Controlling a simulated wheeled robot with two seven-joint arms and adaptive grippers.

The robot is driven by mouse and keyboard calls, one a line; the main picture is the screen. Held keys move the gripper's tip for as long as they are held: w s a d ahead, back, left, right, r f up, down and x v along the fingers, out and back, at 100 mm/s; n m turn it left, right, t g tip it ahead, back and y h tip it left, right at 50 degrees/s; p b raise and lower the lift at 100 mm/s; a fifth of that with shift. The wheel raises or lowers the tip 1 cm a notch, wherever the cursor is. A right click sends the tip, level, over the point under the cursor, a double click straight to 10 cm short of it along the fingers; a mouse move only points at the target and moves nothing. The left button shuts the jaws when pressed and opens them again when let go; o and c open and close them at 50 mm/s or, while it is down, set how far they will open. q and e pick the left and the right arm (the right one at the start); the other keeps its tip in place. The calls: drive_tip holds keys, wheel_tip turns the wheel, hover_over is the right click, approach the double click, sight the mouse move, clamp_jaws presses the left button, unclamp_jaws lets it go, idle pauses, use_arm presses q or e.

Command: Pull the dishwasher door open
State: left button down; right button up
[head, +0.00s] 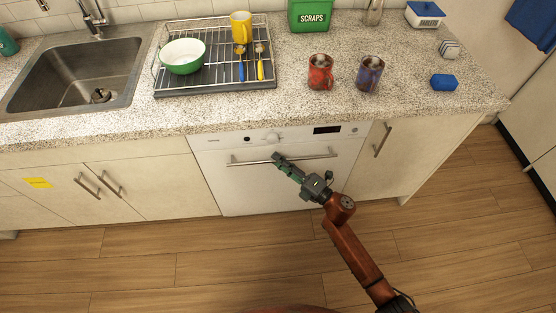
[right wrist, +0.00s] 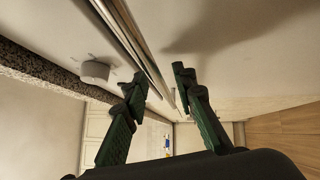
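The white dishwasher (head: 240,185) is built in under the counter, and its door looks closed. Its long metal bar handle (head: 315,155) runs across the upper part of the door. I cannot tell whether either finger touches the bar. My left gripper is not in view.
A control knob (head: 272,138) sits just above the handle; it also shows in the right wrist view (right wrist: 95,70). The counter (head: 420,100) overhangs the door and holds a dish rack (head: 175,92), a red mug (head: 320,75) and a purple mug (head: 369,75). The wood floor (head: 200,265) in front is clear.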

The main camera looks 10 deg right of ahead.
drive_tip(key=shift+w+a, duration=0.2)
drive_tip(key=shift+w, duration=0.05)
drive_tip(key=shift+c, duration=0.5)
clamp_jaws()
